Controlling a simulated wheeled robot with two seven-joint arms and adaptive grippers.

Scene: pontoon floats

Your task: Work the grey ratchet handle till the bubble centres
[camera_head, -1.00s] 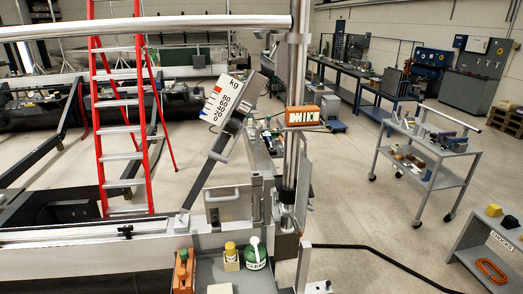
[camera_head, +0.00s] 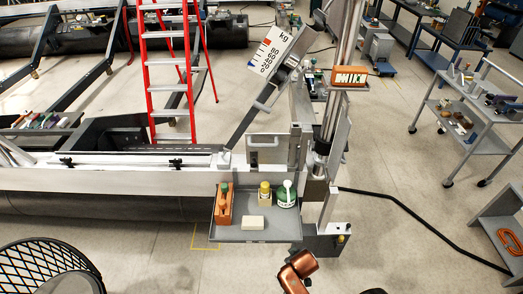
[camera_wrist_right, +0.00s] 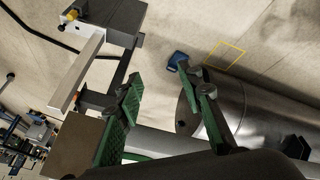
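A long grey lever (camera_head: 262,108) slants up beside a white kg scale plate (camera_head: 274,50), from a small bracket on the white beam (camera_head: 120,180); I cannot tell for sure that it is the ratchet handle. No bubble can be made out. My right gripper (camera_wrist_right: 167,85) is open, with green-padded fingers apart and nothing between them in the right wrist view. A copper-coloured part of my arm shows at the bottom of the head view; no gripper shows there. My left gripper is not in view.
A grey tray (camera_head: 225,234) on the beam's side holds an orange block, bottles and a pale block. A red ladder (camera_head: 170,75) stands behind the beam. A trolley (camera_head: 470,115) stands right. A black cable (camera_head: 410,212) crosses the floor. A grey cylinder (camera_wrist_right: 245,105) lies near the right gripper.

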